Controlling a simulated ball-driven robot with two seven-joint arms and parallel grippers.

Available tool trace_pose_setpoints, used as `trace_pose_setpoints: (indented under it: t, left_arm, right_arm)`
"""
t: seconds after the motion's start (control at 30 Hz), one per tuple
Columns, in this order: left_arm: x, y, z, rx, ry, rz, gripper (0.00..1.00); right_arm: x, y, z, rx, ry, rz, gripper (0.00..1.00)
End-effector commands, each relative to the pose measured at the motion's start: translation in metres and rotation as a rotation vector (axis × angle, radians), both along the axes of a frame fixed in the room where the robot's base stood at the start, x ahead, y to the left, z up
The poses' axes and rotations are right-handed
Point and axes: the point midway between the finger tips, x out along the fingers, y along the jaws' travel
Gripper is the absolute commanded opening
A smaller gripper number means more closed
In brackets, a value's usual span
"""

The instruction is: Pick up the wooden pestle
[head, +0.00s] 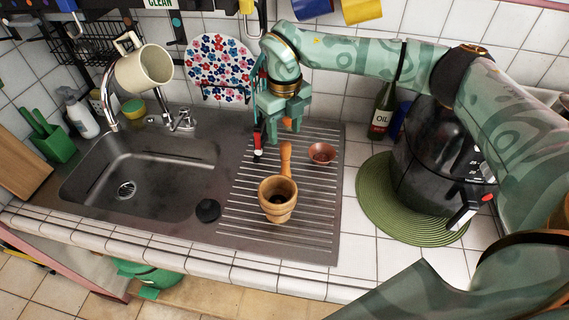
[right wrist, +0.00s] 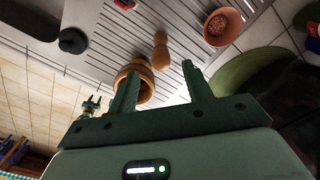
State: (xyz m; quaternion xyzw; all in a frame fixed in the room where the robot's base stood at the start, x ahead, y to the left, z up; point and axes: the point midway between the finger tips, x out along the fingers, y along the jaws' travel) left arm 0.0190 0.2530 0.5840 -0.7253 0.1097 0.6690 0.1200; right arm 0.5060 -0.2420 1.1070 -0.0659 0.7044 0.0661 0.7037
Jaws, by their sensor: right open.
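The wooden pestle (head: 286,158) is on the ribbed drainboard, just behind the wooden mortar (head: 278,207), and outside it. My right gripper (head: 284,128) is open above and behind the pestle in the head view. In the right wrist view, the pestle (right wrist: 161,52) lies beyond the open fingertips, roughly in line with the gap between them, and is not held. One finger covers part of the mortar (right wrist: 146,88) there. A small green pronged shape at the left of the wrist view looks like my left gripper (right wrist: 91,104); its jaw state is unclear.
A small reddish bowl (head: 321,153) stands right of the pestle. A black plug (head: 208,210) lies left of the mortar, by the sink (head: 150,185). A black pot (head: 430,165) on a green mat (head: 385,215) and an oil bottle (head: 382,112) stand to the right.

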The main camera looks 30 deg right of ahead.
Motion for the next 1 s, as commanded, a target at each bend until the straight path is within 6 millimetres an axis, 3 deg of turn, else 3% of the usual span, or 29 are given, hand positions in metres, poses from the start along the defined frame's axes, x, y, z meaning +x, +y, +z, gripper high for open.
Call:
trace_pose_setpoints:
  t: [0.1, 0.37, 0.6, 0.93, 1.0]
  left_arm:
    - [0.000, -0.001, -0.003, -0.001, 0.000, 0.000, 0.46]
    - [0.003, -0.001, -0.004, -0.003, -0.004, 0.001, 0.46]
    - [0.003, -0.001, -0.007, -0.002, -0.005, 0.002, 0.46]
    - [0.003, -0.001, -0.008, -0.002, -0.005, 0.003, 0.46]
    - [0.003, -0.001, -0.008, -0.002, -0.005, 0.003, 0.46]
  right_arm:
    - [0.000, 0.001, -0.028, 0.000, 0.002, 0.001, 0.50]
    - [-0.001, 0.000, -0.053, 0.000, 0.002, 0.000, 0.50]
    - [-0.003, -0.001, -0.091, 0.001, 0.002, -0.001, 0.50]
    - [-0.002, -0.001, -0.100, 0.002, -0.003, 0.000, 0.50]
    - [-0.002, -0.001, -0.099, 0.002, -0.003, 0.000, 0.31]
